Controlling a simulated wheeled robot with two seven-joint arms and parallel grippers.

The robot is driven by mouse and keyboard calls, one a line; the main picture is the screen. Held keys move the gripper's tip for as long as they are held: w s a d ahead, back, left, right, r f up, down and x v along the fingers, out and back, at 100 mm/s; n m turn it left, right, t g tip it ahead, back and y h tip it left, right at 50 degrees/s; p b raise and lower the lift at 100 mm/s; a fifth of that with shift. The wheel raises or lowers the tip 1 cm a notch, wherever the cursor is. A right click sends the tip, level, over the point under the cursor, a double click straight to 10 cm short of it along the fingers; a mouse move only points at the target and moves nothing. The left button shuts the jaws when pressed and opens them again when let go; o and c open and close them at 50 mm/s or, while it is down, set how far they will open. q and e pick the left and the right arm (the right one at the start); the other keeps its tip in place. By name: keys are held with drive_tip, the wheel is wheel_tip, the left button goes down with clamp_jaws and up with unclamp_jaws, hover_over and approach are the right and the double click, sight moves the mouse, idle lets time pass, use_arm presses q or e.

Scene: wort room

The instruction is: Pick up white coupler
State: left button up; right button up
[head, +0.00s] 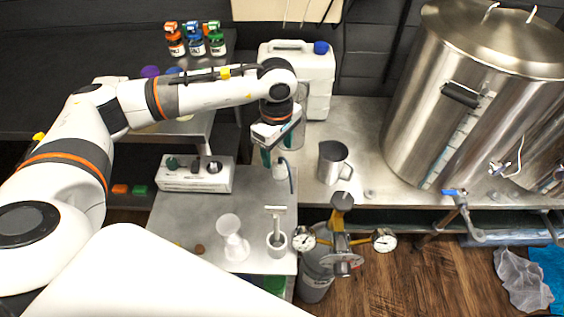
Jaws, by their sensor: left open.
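A small white piece with a dark curved lever or hose, which looks like the white coupler (280,171), stands at the back right of the low metal table (190,211). My left gripper (277,152) points down just above it, its teal fingers apart. The fingertips partly cover the top of the piece, and I cannot tell whether they touch it. My right gripper is not in view.
A control box (195,174) is at left. A metal pitcher (333,162), white jug (318,80) and large kettle (440,110) stand behind and right.

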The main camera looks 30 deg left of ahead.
sight(279, 161)
use_arm(q)
drive_tip(key=shift+f, duration=0.95)
drive_tip(key=shift+w+f, duration=0.1)
drive_tip(key=shift+f, duration=0.2)
drive_tip(key=f+p, duration=0.2)
drive_tip(key=f, duration=0.2)
drive_tip(key=shift+w+f, duration=0.15)
drive_tip(key=shift+w, duration=0.05)
drive_tip(key=shift+f, duration=0.25)
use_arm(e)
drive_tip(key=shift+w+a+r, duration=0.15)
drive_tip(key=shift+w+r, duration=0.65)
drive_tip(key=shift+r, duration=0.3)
use_arm(q)
drive_tip(key=shift+c, duration=0.4)
drive_tip(key=c, duration=1)
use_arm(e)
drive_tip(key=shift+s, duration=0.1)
